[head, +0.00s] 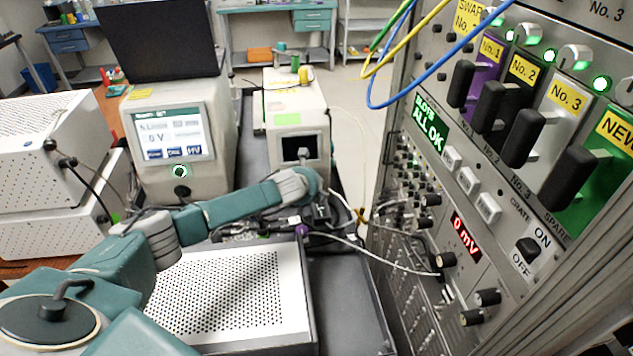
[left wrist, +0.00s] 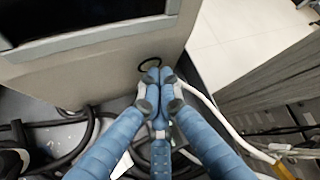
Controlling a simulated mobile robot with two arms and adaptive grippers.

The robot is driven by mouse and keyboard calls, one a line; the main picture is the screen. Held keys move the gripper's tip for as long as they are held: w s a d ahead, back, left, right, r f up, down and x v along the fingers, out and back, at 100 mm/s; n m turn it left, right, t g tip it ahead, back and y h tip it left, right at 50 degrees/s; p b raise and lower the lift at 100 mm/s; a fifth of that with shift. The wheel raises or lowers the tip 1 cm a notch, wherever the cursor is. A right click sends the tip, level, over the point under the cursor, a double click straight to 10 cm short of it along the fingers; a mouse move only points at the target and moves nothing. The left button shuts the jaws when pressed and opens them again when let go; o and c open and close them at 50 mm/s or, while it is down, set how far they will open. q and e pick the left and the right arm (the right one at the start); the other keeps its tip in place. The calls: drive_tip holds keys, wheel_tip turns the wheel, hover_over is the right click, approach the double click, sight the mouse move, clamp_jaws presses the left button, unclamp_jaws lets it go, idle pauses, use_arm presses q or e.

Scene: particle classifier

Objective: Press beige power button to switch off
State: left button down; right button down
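A beige box with a dark screen (head: 297,122) stands behind the end of my left arm in the head view. In the left wrist view, the front of this beige box (left wrist: 110,75) fills the upper left. A dark ring with a beige centre (left wrist: 150,64), which looks like the power button, shows low on that front. My left gripper (left wrist: 158,76) has its fingers together and empty, with the tips just below the ring and partly over it. I cannot tell whether they touch it. My right gripper is not in view.
A larger beige unit (head: 185,110) with a "0 V" display and green-lit button (head: 181,171) stands left of the box. An instrument rack (head: 480,170) fills the right. Cables (head: 365,245) run around my arm. A perforated white case (head: 235,295) lies in front.

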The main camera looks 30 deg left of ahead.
use_arm(q)
drive_tip(key=shift+s+d+r+p, duration=0.15)
drive_tip(key=shift+s+d+p, duration=0.3)
drive_tip(key=shift+s+p, duration=0.3)
drive_tip(key=shift+s+d, duration=0.2)
drive_tip(key=shift+d, duration=0.05)
drive_tip(key=s+d+p, duration=0.2)
drive_tip(key=s+p, duration=0.1)
drive_tip(key=shift+d, duration=0.1)
drive_tip(key=shift+s+d+p, duration=0.35)
drive_tip(key=shift+s+d, duration=0.05)
drive_tip(key=shift+s, duration=0.1)
idle(0.3)
